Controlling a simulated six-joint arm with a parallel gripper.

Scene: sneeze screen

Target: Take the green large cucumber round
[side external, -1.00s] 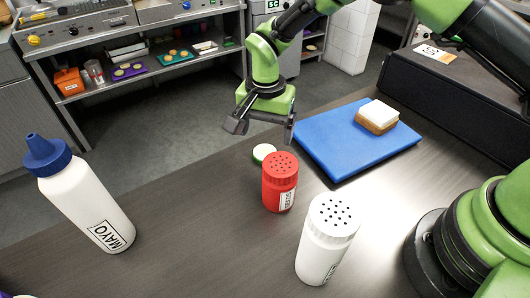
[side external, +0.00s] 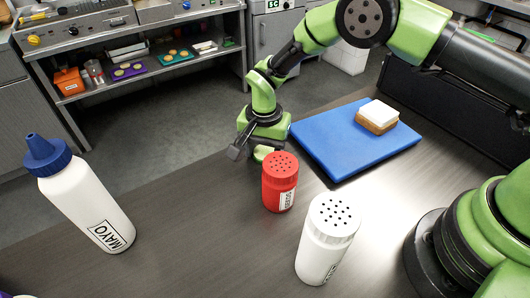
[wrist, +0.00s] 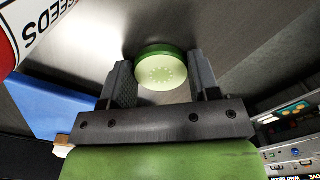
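The green large cucumber round (side external: 262,154) lies on the dark table just behind the red shaker, partly hidden in the side view. In the wrist view the round (wrist: 160,70) shows a pale green face with a seed pattern and a dark green rim. My gripper (side external: 258,150) is down low at the round. In the wrist view my gripper's fingers (wrist: 163,76) are spread, one on each side of the round, with little room on either side. I cannot tell whether either finger touches it.
A red seeds shaker (side external: 279,183) stands close in front of my gripper, with a white shaker (side external: 326,240) nearer. A mayo bottle (side external: 86,200) stands at left. The table between bottle and shakers is clear.

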